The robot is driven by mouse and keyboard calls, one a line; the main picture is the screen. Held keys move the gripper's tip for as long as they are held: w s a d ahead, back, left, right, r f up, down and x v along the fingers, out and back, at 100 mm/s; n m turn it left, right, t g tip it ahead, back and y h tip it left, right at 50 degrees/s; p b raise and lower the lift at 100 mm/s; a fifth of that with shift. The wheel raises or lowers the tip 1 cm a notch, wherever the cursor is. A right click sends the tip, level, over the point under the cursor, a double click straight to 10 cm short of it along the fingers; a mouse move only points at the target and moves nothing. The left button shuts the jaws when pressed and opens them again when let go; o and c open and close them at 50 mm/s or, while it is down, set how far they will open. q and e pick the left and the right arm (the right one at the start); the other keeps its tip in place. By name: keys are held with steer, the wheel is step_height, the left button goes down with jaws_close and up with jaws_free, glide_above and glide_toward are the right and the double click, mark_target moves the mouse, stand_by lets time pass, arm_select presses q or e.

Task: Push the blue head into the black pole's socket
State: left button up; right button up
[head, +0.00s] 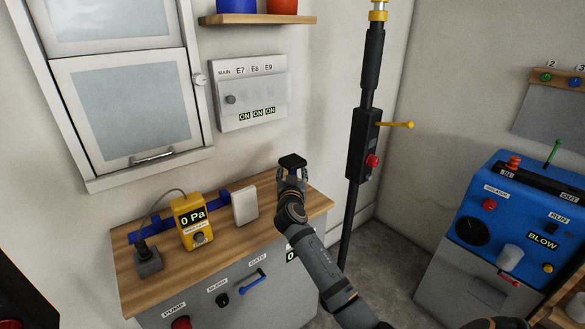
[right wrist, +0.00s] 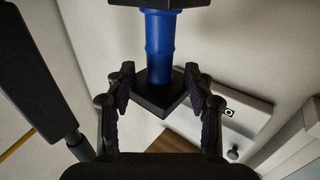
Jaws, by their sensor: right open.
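The blue head (right wrist: 160,48) is a blue cylinder with black blocks at its ends. In the right wrist view it lies between the fingers of my right gripper (right wrist: 160,92), with a narrow gap seeming to show on each side. In the head view my right gripper (head: 291,178) is over the bench's back right, and the head's black end (head: 292,161) shows above it. The black pole (head: 367,90) stands upright to the right of the gripper, apart from it. I cannot make out its socket. My left gripper is not in view.
The wooden bench (head: 270,235) carries a yellow pressure gauge (head: 192,220) and a white box (head: 244,205). A switch panel (head: 250,95) and a shelf (head: 257,19) are on the wall. A yellow lever (head: 398,124) sticks out from the pole. A blue machine (head: 520,215) stands at right.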

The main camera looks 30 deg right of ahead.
steer(key=x, duration=0.2)
steer(key=shift+w+d, duration=0.25)
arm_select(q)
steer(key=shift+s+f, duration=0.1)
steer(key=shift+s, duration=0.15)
arm_select(e)
steer(key=shift+s, duration=0.1)
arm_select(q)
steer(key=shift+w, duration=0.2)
arm_select(e)
jaws_close()
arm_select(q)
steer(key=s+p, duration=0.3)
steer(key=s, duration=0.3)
arm_select(e)
step_height(320, 180, up, 28)
